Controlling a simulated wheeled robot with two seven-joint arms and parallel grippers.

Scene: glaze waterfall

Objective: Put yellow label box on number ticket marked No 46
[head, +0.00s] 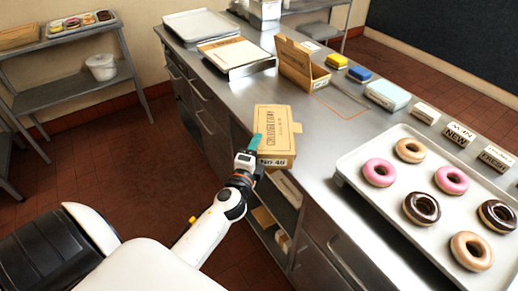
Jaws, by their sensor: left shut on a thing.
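A closed tan box (276,118) with dark printing on its lid is at the counter's near edge. A pale strip reading "No.46" (272,162) shows along its near lower side; I cannot tell whether this is a ticket or a label on the box. My left gripper (254,143), with a teal finger showing, is shut on the box at its near left side. The other finger is hidden. I cannot tell whether the box is lifted or touching the counter. No clearly yellow label shows on it. My right gripper is not in view.
An open tan box (301,66) stands farther back, near a yellow block (337,60), a blue block (360,73) and an orange outline (341,114). A tray (412,232) of several donuts fills the right. Small signs (455,133) stand behind it.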

